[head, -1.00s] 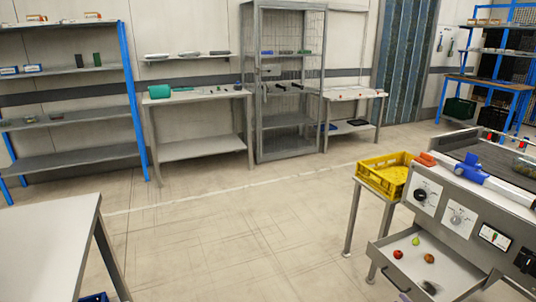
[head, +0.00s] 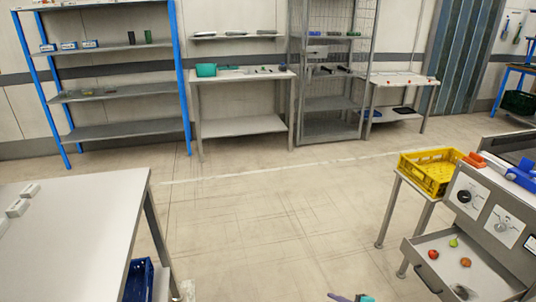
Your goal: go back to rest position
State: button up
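My gripper is not clearly in view in the head view. A small purple-grey and teal shape (head: 350,297) is cut off by the bottom edge, and I cannot tell what it is. An open drawer (head: 412,250) sticks out of the conveyor's front at the lower right. Several small round fruit-like items lie in it, among them a red one (head: 433,254), a green one (head: 454,243) and a brownish one (head: 466,262). A dark patch at its front is unclear.
The conveyor's control panel (head: 482,212) and a yellow crate (head: 430,172) on a stand are at right. A table (head: 75,215) stands at left, with a blue crate (head: 139,281) beneath. Shelves and workbenches line the back wall. The floor (head: 270,225) between is clear.

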jog(key=s+a+f+n+g+p, duration=0.2)
jog(key=s+a+f+n+g, duration=0.3)
jog(key=s+a, duration=0.35)
jog(key=s+a+f+n+g+p, duration=0.1)
jog(key=s+a+f+n+g, duration=0.35)
jog(key=s+a, duration=0.45)
jog(key=s+d+f+n+g+h, duration=0.2)
jog(key=s+f+n+g+h, duration=0.15)
jog(key=s, duration=0.35)
jog(key=s+d+n+g+h, duration=0.2)
jog(key=s+d+n+h, duration=0.1)
jog(key=d, duration=0.5)
jog(key=shift+s+d+n+h+p, duration=0.3)
jog(key=shift+n+h+p, duration=0.1)
jog(key=shift+h, duration=0.25)
